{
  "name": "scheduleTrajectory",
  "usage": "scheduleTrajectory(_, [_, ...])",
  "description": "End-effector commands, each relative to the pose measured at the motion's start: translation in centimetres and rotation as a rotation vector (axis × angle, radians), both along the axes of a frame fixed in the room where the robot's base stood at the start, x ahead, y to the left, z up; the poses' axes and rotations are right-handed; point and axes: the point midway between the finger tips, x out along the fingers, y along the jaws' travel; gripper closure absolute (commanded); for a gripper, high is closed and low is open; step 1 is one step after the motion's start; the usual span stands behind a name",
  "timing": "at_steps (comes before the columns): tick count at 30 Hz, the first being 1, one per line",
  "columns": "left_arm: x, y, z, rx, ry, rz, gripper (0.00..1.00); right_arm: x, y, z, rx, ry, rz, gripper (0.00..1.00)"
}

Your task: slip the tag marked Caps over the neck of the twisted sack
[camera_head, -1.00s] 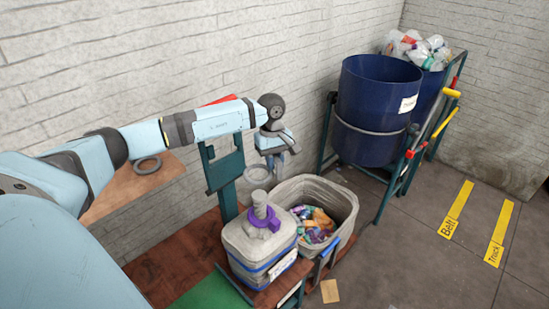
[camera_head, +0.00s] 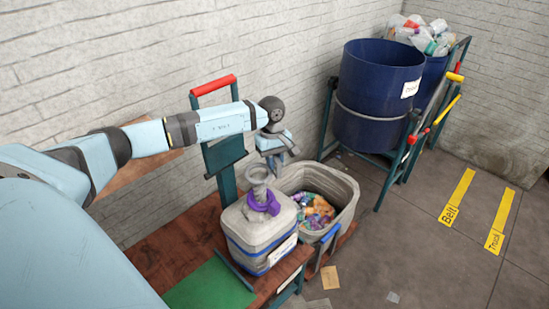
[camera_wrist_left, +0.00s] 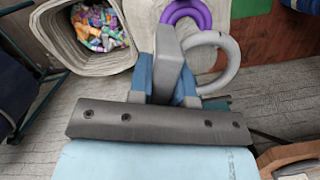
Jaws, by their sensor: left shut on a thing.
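The sack (camera_head: 258,237) is pale and squarish with a blue band and a white label. A purple collar (camera_head: 264,205) circles its upright twisted neck; the collar also shows in the left wrist view (camera_wrist_left: 188,12). My left gripper (camera_head: 275,159) is shut on a grey ring tag (camera_head: 259,172), seen in the left wrist view as a thick grey ring (camera_wrist_left: 232,62) beside the fingers. The ring overlaps the top of the neck in the head view; I cannot tell whether it is around it. No marking on the tag is readable. My right gripper is not in view.
An open pale bin (camera_head: 345,187) of colourful caps stands right beside the sack. A red-handled teal frame (camera_head: 214,85) stands behind. A large blue drum (camera_head: 378,95) is at the back right. A green mat (camera_head: 205,288) lies left of the sack. Open floor extends right.

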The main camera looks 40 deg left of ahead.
Motion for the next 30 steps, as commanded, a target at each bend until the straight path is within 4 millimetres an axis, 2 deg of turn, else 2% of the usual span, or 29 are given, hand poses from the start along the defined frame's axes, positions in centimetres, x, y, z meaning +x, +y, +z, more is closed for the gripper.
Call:
scheduleTrajectory(18, [0.0,0.1,-4.7,0.001,0.001,0.001,1.0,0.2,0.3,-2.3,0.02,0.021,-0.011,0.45])
scheduleTrajectory(30, [0.0,0.0,-7.1,0.001,0.0,0.0,1.0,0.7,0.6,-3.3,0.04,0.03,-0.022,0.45])
